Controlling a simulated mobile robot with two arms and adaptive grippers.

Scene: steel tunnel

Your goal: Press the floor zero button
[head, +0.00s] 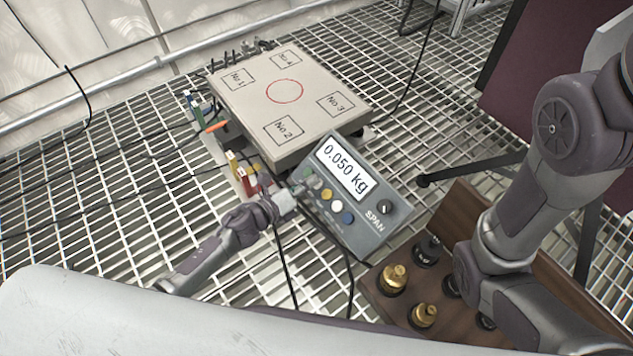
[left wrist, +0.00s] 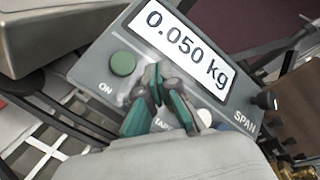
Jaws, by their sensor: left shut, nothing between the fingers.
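A grey indicator box (head: 372,226) has a lit display reading 0.050 kg, and it also shows in the left wrist view (left wrist: 88,70). Its face carries a green button (left wrist: 122,63) marked ON, a yellowish button (head: 327,193), a white button (head: 337,205) and a blue button (head: 348,217). I can read no floor zero label. My left gripper (head: 303,182) is shut and empty at the upper left of the button row. In the left wrist view its fingertips (left wrist: 158,76) are just right of the green button, partly hiding the panel; I cannot tell whether they touch it.
A weighing platform (head: 250,100) with numbered corners stands behind the box. A black SPAN knob (head: 385,206) is on the box's right. A wooden case (head: 462,215) with brass and black weights is at lower right, near my right arm. Cables cross the steel grating floor (head: 130,190).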

